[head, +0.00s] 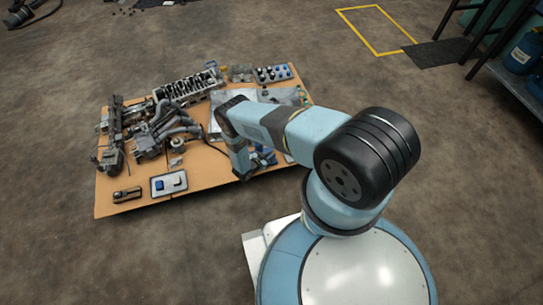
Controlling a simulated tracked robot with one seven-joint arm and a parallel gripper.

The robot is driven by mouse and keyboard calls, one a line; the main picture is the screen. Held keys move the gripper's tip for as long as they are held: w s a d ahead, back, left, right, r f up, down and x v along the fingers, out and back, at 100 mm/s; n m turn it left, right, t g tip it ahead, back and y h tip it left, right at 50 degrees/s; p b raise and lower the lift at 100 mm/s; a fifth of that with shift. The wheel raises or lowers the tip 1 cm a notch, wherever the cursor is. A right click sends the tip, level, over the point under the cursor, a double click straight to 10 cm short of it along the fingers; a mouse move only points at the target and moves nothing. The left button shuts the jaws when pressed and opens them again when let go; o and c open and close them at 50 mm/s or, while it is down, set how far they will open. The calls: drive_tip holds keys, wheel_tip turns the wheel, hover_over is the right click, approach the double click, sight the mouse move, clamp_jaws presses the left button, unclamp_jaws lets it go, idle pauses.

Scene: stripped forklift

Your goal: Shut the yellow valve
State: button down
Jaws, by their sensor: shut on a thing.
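I cannot make out a yellow valve in the head view; it may be hidden behind my arm or too small to tell. My arm reaches left over the parts board (118,203) and bends down at its far end. Its lower end is over the right half of the board. My gripper's fingers do not show; the arm links cover that spot. Whatever they touch is hidden too.
The board carries a dark engine part (165,130), a long metal cylinder head (188,86), a switch panel (169,184), and a connector block (272,73). A shelf with blue containers (522,52) stands at the right. The floor around the board is mostly clear.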

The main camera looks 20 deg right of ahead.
drive_tip(key=c, duration=1.2)
unclamp_jaws()
drive_tip(key=shift+a, duration=0.1)
drive_tip(key=v, duration=1.3)
drive_tip(key=shift+s+a, duration=0.15)
drive_tip(key=shift+a, duration=0.15)
